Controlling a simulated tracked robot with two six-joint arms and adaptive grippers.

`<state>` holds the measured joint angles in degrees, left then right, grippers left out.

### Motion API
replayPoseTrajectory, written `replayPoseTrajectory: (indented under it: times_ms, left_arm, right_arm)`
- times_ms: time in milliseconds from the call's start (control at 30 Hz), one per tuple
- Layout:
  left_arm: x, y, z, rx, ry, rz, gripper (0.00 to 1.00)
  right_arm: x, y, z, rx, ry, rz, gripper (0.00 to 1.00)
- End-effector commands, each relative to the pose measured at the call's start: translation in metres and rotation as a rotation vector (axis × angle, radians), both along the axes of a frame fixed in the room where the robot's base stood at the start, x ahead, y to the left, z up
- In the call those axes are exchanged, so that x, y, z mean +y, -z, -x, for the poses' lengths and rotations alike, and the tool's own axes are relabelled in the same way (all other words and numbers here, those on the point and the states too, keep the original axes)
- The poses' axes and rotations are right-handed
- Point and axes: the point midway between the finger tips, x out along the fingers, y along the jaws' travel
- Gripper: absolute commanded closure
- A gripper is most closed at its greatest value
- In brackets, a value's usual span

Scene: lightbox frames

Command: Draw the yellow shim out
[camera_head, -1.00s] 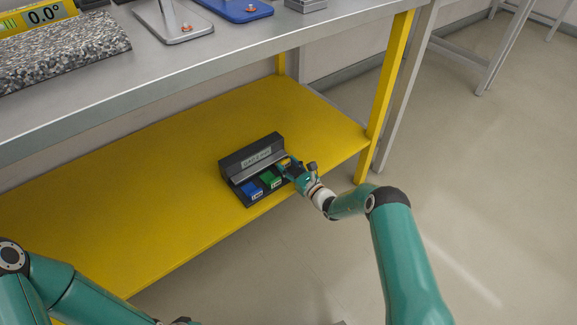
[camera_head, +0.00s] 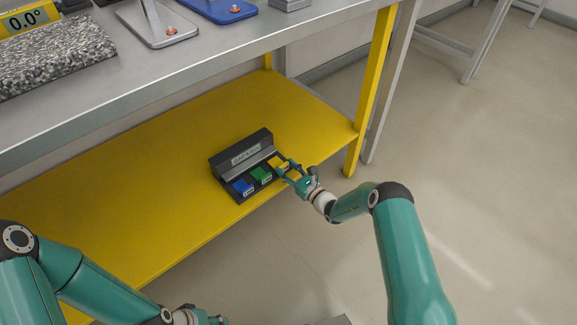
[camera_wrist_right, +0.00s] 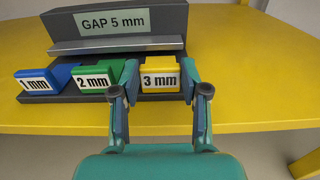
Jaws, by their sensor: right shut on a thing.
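The yellow shim (camera_wrist_right: 160,75), labelled 3 mm, is at the right end of a dark gauge block (camera_wrist_right: 62,24) marked GAP 5 mm. It also shows in the head view (camera_head: 279,162). My right gripper (camera_wrist_right: 160,92) is shut on the yellow shim, with one finger on each side of its labelled block. The shim's rear end is hidden, so I cannot tell how far it reaches into the gap. A blue 1 mm shim (camera_wrist_right: 38,80) and a green 2 mm shim (camera_wrist_right: 92,82) sit to its left. My left gripper (camera_head: 214,319) is cut off at the bottom edge.
The gauge block stands near the front edge of a yellow shelf (camera_head: 130,190). A grey bench top (camera_head: 190,62) overhangs it, and a yellow leg (camera_head: 370,90) stands to the right. Bare shelf lies left of the block.

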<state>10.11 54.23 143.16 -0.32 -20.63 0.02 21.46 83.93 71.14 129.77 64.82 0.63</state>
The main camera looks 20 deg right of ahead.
Motion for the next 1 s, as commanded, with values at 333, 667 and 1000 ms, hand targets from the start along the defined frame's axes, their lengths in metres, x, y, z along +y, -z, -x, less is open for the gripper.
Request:
replayPoseTrajectory:
  times_ms: [333,667,1000]
  left_arm:
    - [0.000,0.000,0.000,0.000,0.000,0.000,0.60]
    - [0.000,0.000,0.000,0.000,0.000,0.000,0.60]
    - [0.000,0.000,0.000,0.000,0.000,0.000,0.60]
  right_arm:
    - [0.000,0.002,0.001,0.002,-0.001,-0.001,0.44]
    - [-0.006,0.002,0.011,0.003,0.000,-0.002,0.44]
    - [-0.031,0.003,0.067,0.005,0.001,-0.003,0.44]
